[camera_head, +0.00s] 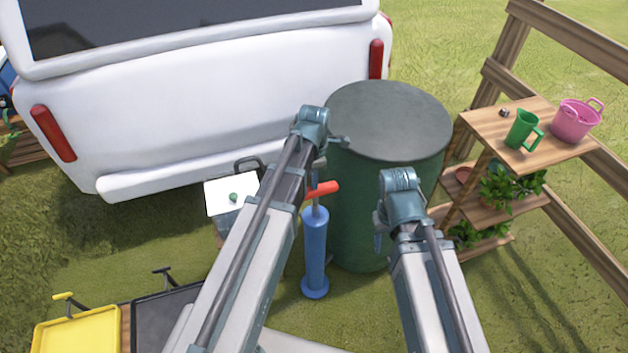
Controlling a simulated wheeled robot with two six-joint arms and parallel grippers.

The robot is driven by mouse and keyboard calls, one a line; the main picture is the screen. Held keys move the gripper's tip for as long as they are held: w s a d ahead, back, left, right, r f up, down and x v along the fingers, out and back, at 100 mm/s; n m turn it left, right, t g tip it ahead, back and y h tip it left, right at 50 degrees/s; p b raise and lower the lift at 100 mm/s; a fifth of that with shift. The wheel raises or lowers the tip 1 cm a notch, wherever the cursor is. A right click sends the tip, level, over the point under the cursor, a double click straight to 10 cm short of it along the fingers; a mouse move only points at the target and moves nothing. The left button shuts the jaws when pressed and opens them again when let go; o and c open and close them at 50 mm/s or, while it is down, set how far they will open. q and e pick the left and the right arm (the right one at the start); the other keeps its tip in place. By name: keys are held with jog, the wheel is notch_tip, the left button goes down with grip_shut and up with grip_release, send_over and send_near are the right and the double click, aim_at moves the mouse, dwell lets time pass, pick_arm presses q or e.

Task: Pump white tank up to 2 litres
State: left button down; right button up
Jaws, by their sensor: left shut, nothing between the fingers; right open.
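A blue hand pump (314,255) with a red handle (323,189) stands upright on the grass, left of the green barrel. My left gripper (319,168) is shut and empty, just above the red handle and partly hidden by my arm; I cannot tell whether it touches the handle. My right gripper (379,242) is open in front of the barrel, mostly hidden behind its wrist. A white square panel with a green spot (232,194) sits on a container left of the pump, partly hidden by my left arm. I cannot read a level or be sure this is the white tank.
The green barrel (390,120) with a dark lid stands behind my arms. A white vehicle (210,95) fills the back left. A wooden shelf (490,130) with a green mug and pink tub stands right. Yellow (80,335) and black (165,318) trays lie front left.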

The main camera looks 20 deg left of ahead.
dwell(0.3)
pick_arm(q)
notch_tip(320, 180, down, 10)
jog(key=b, duration=0.9)
jog(key=shift+r+b, duration=0.15)
jog(key=shift+b, duration=0.25)
jog(key=shift+s+r, duration=0.1)
jog(key=shift+s, duration=0.05)
pick_arm(e)
notch_tip(320, 180, down, 10)
jog(key=shift+r, duration=0.25)
jog(key=shift+s, duration=0.1)
pick_arm(q)
jog(key=shift+r, duration=0.1)
